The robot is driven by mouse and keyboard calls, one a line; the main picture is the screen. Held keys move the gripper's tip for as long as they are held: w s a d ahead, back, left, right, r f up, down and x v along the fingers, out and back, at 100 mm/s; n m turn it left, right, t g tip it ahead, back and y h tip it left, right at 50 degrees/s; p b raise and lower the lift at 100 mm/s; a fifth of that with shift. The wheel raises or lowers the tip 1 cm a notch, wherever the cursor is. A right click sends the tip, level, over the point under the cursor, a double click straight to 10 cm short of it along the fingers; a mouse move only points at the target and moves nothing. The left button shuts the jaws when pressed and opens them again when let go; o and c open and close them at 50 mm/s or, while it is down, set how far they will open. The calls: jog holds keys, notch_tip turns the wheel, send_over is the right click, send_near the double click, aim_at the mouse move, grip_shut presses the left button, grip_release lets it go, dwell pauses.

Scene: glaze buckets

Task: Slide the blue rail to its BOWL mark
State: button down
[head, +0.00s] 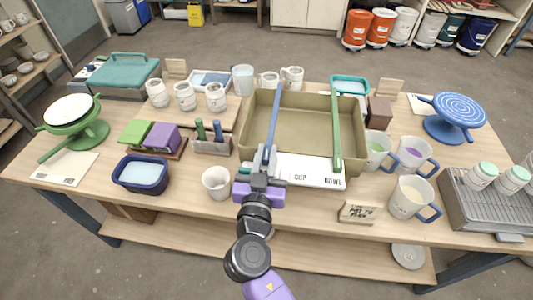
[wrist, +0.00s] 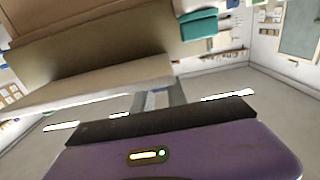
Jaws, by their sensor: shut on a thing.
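The blue rail (head: 273,118) lies across the tan glaze basin (head: 303,112) from back to front, left of the green rail (head: 336,130). A white plate (head: 310,172) on the basin's front carries the words CUP and BOWL, with BOWL on the right. The blue rail's front end is left of the word CUP. My gripper (head: 266,160) is shut on that front end at the basin's front edge. In the wrist view, a small bluish piece (wrist: 156,100) shows between the fingers; most of the rail is hidden there.
A white cup (head: 216,183) stands left of my gripper, beside a dark blue tub (head: 142,174). Several mugs stand right of the basin, near a wooden sign (head: 358,212). A drying rack (head: 490,205) is at the far right. Some table front is bare.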

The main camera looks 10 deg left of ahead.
aim_at(282, 163)
dwell(0.4)
jog(key=d+b, duration=0.1)
jog(key=d, duration=0.2)
jog(key=shift+s+d+f, duration=0.1)
jog(key=shift+d+f, duration=0.05)
jog(key=shift+d, duration=0.2)
jog(key=c, duration=1.3)
grip_release()
jog(key=s+b, duration=0.2)
jog(key=s, duration=0.5)
jog(key=shift+s, duration=0.4)
